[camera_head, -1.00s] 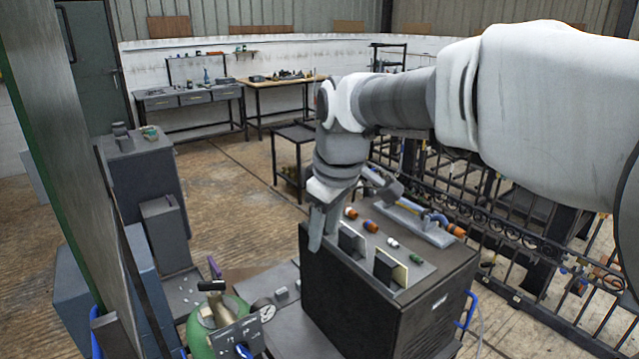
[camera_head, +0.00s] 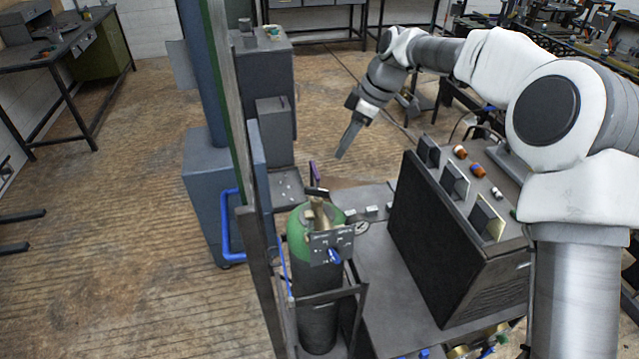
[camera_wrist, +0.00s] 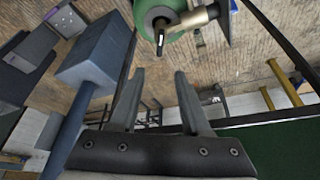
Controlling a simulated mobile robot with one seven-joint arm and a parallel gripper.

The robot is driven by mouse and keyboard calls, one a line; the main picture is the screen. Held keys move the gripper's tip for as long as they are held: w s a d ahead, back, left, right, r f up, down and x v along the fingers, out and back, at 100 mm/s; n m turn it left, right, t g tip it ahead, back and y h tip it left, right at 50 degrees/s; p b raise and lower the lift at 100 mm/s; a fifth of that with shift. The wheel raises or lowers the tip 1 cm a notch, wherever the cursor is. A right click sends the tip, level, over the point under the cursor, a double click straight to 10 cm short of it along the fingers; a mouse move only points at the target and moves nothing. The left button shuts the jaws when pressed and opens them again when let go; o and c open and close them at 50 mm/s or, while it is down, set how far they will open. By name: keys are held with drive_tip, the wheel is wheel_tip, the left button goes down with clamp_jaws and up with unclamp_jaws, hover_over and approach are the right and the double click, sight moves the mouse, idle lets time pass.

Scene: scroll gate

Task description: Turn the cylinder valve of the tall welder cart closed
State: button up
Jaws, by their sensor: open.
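The tall welder cart carries a gas cylinder (camera_head: 318,290) with a green top and a dark body, upright in a frame. The cylinder valve (camera_head: 318,212) is a brassy stem with a dark handle on top. A small grey plate (camera_head: 331,244) with a blue part hangs in front of it. My gripper (camera_head: 342,155) is open and empty, above and behind the valve, apart from it. In the wrist view the two fingers (camera_wrist: 158,90) are spread. The green cylinder top (camera_wrist: 150,12) and part of the valve (camera_wrist: 190,18) show beyond them at the top edge.
A dark welder box (camera_head: 440,235) with knobs and plugs stands right of the cylinder. A tall green-edged panel (camera_head: 238,130) rises close on the left. Grey cabinets (camera_head: 275,85) stand behind. The floor (camera_head: 110,200) at the left is largely clear.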

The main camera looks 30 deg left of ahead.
sight(317, 189)
drive_tip(key=p+x, duration=0.2)
drive_tip(key=x, duration=1.3)
drive_tip(key=shift+f+p, duration=0.3)
drive_tip(key=shift+f, duration=0.05)
clamp_jaws()
